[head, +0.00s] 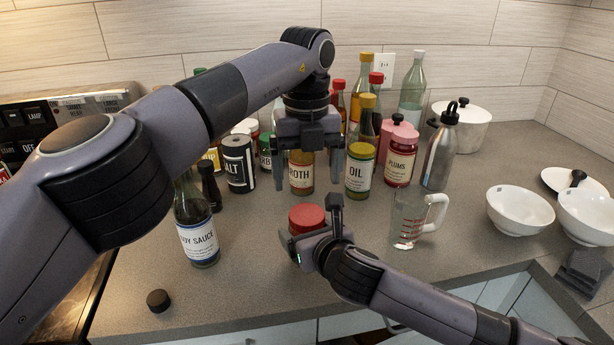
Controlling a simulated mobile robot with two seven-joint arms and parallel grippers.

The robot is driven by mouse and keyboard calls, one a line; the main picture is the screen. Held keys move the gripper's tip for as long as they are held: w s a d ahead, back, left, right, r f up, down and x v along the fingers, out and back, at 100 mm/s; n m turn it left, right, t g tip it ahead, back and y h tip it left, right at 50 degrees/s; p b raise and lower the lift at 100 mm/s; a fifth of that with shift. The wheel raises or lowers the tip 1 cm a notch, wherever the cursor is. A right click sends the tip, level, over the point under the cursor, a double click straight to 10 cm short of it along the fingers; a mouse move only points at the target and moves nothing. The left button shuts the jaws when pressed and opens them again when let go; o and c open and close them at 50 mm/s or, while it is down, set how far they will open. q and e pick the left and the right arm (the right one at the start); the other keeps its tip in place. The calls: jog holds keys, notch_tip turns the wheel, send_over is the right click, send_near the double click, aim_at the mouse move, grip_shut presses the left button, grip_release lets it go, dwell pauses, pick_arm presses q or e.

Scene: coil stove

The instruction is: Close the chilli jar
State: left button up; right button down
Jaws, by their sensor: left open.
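A small jar with a red lid (307,217), which I take to be the chilli jar, is on the counter at the middle front. Its label is not readable, and its body is largely hidden by my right gripper. The lid sits on top; how tight it is cannot be seen. My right gripper (312,230) reaches in from the lower right, with its fingers on either side of the jar, and appears shut on it. My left gripper (308,178) points down above and behind the lid, open and empty, fingers apart.
A soy sauce bottle (197,235) and a loose black cap (157,300) are at left. Behind are broth (301,178), oil (360,172) and plums (399,165) containers. White bowls (520,212) are at far right.

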aim_at(307, 214)
pick_arm(q)
jog(key=shift+f, duration=4.05)
jog(key=c, duration=1.1)
jog(key=shift+m, duration=1.6)
jog(key=o, duration=1.2)
jog(key=shift+c, duration=0.2)
